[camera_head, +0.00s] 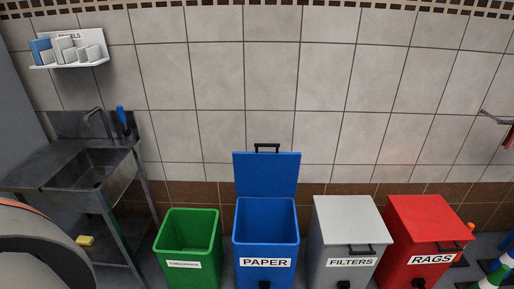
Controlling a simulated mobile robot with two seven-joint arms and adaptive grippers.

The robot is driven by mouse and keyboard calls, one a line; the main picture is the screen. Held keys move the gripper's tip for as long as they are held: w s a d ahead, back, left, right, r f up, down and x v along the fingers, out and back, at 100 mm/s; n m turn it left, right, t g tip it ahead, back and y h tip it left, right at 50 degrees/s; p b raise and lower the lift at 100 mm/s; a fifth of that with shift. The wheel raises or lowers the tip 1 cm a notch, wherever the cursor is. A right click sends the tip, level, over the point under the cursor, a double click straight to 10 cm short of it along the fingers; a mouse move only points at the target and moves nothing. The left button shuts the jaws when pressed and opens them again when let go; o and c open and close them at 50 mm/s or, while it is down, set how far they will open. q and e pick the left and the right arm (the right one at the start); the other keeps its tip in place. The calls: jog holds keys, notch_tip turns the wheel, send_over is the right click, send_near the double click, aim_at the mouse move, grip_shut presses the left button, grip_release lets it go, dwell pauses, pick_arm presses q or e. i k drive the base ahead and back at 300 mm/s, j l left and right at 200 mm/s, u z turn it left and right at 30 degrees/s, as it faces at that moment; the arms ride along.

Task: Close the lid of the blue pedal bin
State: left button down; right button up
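The blue pedal bin (266,241), labelled PAPER, stands on the floor near the picture's middle. Its lid (266,174) is open and upright behind the opening, near the tiled wall, with a dark handle (266,147) on its top edge. The inside of the bin looks empty as far as it shows. A dark pedal (264,284) shows at the bottom front, at the picture's edge. Neither of my grippers shows in the head view.
A green bin (189,244) without a visible lid stands left of the blue one. A grey FILTERS bin (348,236) and a red RAGS bin (428,236), both with lids shut, stand right. A metal sink (92,170) is at left, with a wall shelf (72,52) above.

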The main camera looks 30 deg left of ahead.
aim_at(256, 173)
jog(key=i+j+z, duration=0.1)
jog(key=j+z, duration=0.25)
jog(key=j, duration=0.6)
jog(key=j+z, duration=0.35)
jog(key=j, duration=0.6)
